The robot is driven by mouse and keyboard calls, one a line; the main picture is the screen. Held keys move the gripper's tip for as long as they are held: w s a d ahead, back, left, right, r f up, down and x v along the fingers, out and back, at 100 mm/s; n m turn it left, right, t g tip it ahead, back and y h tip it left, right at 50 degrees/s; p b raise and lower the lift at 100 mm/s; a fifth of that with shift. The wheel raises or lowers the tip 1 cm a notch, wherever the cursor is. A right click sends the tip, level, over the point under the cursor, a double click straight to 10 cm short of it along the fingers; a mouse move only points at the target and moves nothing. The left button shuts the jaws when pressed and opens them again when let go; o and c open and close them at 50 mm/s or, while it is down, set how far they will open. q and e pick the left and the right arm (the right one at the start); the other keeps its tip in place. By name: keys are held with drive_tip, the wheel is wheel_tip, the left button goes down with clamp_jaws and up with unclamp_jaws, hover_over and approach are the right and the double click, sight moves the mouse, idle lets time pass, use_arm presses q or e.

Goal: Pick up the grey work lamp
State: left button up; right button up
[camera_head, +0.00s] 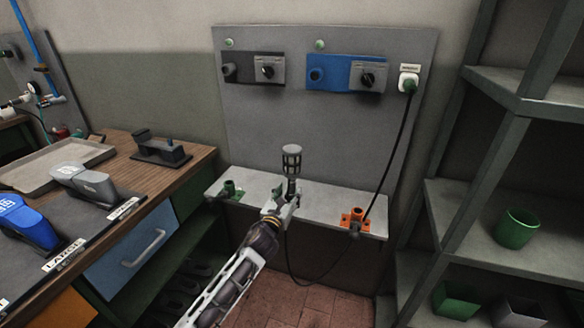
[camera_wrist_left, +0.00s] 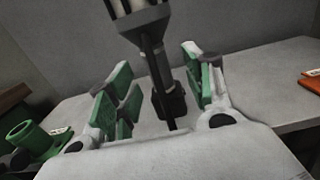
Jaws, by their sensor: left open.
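The grey work lamp (camera_head: 291,160) stands upright above the pale ledge under the grey wall panel, with a caged head and a dark handle. My left gripper (camera_head: 283,200) is open at the lamp's lower handle in the head view. In the left wrist view, the lamp's dark handle (camera_wrist_left: 159,75) rises between the open green-padded fingers of the gripper (camera_wrist_left: 157,80). Gaps show on both sides of the handle. The top of the lamp is cut off there, and the gripper's body hides what is under the handle. My right gripper is not in view.
A green holder (camera_head: 230,190) and an orange holder (camera_head: 355,218) sit on the ledge (camera_head: 325,203). A black cable (camera_head: 389,150) runs from the wall plug (camera_head: 409,83) past the orange holder and loops below. A workbench stands left, shelves (camera_head: 490,240) right.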

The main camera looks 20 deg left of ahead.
sight(291, 188)
use_arm(q)
drive_tip(key=shift+w, duration=0.1)
drive_tip(key=shift+w+a+f, duration=0.1)
drive_tip(key=shift+w, duration=1.55)
drive_tip(key=shift+w+b, duration=0.3)
drive_tip(key=shift+w, duration=0.55)
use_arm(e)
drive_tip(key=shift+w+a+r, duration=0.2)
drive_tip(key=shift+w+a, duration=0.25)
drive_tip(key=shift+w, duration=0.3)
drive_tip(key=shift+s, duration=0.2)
